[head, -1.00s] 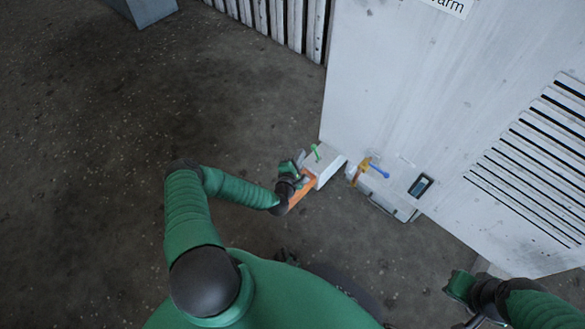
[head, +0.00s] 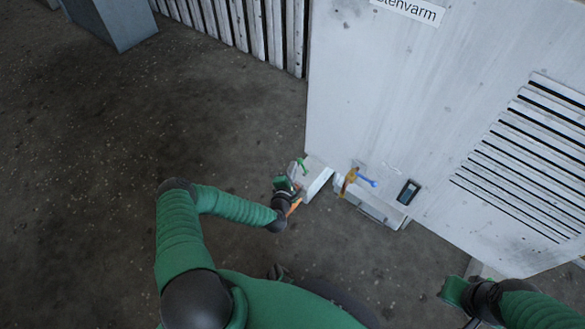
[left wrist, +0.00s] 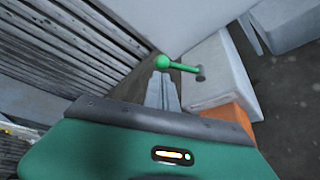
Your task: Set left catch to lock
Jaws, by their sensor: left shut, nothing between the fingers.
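A green lever with a round knob (head: 302,164) sticks out from a white box (head: 318,178) at the lower left corner of the housing. In the left wrist view the lever (left wrist: 180,65) runs sideways from a dark pivot on the box (left wrist: 228,75), knob to the left. My left gripper (head: 290,184) is shut and empty beside this box. In the left wrist view its fingertips (left wrist: 163,88) are just below the knob; whether they touch it I cannot tell. No label marks the left catch. My right gripper (head: 458,297) is at the lower right, its fingers unclear.
The large white housing panel (head: 400,90) has slats at its right. A yellow-orange handle (head: 350,179) and a blue lever (head: 367,182) sit right of the box, near a dark display (head: 409,192). An orange part (head: 295,206) is by my left gripper. Open floor (head: 90,190) lies left.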

